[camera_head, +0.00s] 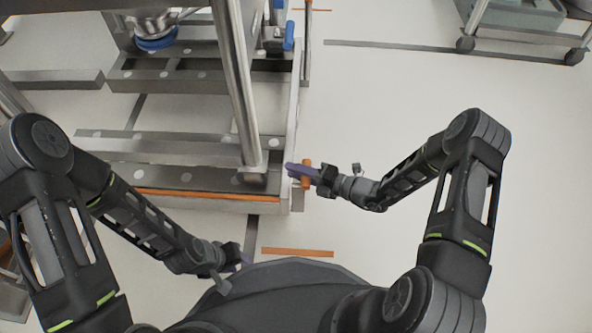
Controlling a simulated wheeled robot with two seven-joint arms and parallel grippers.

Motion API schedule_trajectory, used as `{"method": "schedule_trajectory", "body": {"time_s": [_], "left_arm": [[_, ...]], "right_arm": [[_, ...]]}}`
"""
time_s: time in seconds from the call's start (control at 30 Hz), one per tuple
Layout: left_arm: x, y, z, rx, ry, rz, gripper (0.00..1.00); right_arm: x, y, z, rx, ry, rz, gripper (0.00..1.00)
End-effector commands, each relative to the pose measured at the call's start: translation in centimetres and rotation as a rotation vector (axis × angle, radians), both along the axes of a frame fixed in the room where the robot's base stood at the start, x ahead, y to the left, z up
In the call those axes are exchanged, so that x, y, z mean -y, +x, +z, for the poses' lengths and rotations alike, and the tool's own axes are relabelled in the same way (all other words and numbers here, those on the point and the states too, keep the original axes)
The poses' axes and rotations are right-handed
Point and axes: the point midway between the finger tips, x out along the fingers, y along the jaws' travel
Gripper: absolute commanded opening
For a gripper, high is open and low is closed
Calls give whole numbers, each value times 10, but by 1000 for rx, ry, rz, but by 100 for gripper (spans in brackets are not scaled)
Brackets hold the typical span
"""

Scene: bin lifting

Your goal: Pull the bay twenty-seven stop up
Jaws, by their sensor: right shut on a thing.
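The bay's stop appears to be the small orange handle (306,181) at the right front corner of the metal bay frame (190,150). My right gripper (294,171) reaches in from the right and is shut on this orange handle, its purple-grey fingers lying across it. The handle's lower link to the frame is too small to make out. My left gripper (241,261) hangs low in front of the frame, apart from it, close to my own body. Its fingers are small and partly hidden, so I cannot tell whether they are open.
A steel post (238,90) stands on the frame, left of the handle. An orange strip (180,195) runs along its front edge and another floor strip (297,253) lies nearer me. A wheeled cart (520,40) stands at the back right. The floor right of the frame is clear.

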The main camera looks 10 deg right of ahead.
Motion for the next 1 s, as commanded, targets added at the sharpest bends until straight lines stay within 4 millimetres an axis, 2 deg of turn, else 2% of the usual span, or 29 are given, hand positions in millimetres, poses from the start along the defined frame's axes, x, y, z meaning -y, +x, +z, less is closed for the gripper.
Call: {"method": "schedule_trajectory", "body": {"time_s": [0.87, 1.0], "left_arm": [[0, 0, 0, 0, 0, 0, 36], [0, -1, 8, -1, 0, 0, 36]], "right_arm": [[0, 0, 0, -1, -1, 0, 0], [1, 0, 9, -1, -1, 0, 0]]}}
